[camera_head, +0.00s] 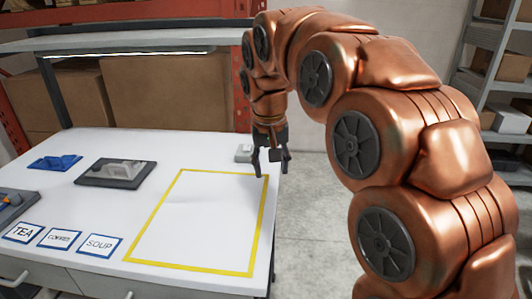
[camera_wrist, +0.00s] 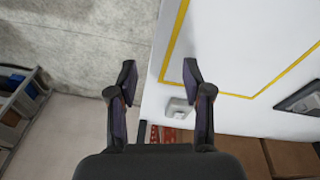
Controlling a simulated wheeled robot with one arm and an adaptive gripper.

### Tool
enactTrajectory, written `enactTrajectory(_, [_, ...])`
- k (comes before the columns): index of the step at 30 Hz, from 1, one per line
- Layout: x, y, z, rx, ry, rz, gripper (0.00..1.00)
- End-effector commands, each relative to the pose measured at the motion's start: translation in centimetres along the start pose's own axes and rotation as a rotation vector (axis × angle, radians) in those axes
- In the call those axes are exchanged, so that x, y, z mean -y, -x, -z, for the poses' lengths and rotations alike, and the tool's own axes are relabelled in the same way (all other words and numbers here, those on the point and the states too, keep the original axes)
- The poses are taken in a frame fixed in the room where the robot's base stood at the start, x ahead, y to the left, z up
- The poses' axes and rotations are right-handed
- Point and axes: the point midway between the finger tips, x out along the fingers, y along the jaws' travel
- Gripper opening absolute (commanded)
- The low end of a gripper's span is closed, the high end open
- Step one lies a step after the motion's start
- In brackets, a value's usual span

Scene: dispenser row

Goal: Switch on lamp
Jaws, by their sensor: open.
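My copper arm reaches over the far right corner of the white table (camera_head: 150,150). My gripper (camera_head: 271,165) is open and empty, pointing down by the table's right edge. In the wrist view its two dark fingers (camera_wrist: 159,72) stand apart, with the table edge between them. A small light-grey box (camera_head: 244,153), perhaps a switch, sits at the far right corner, just beyond the gripper. In the wrist view this box (camera_wrist: 180,108) lies close to the right finger, which hides none of its top clearly. A thin bright strip (camera_head: 130,54) runs under the shelf; I cannot tell whether it is the lamp.
A yellow outlined rectangle (camera_head: 257,225) on the table is empty. A dark plate with a grey piece (camera_head: 118,171), a blue part (camera_head: 55,162) and label cards (camera_head: 99,245) are left. Cardboard boxes (camera_head: 165,95) stand behind. Floor (camera_head: 315,220) lies open to the right.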

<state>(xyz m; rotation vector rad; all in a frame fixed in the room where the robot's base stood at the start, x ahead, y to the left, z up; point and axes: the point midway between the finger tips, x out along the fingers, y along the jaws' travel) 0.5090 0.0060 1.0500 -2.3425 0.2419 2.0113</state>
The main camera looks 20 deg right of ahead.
Motion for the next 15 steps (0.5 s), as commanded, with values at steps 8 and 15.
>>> enactTrajectory(8, [-0.5, 0.3, -2.4, 0.027, 0.020, 0.002, 0.50])
enactTrajectory(15, [-0.6, 0.2, -2.9, 0.032, 0.026, 0.003, 0.50])
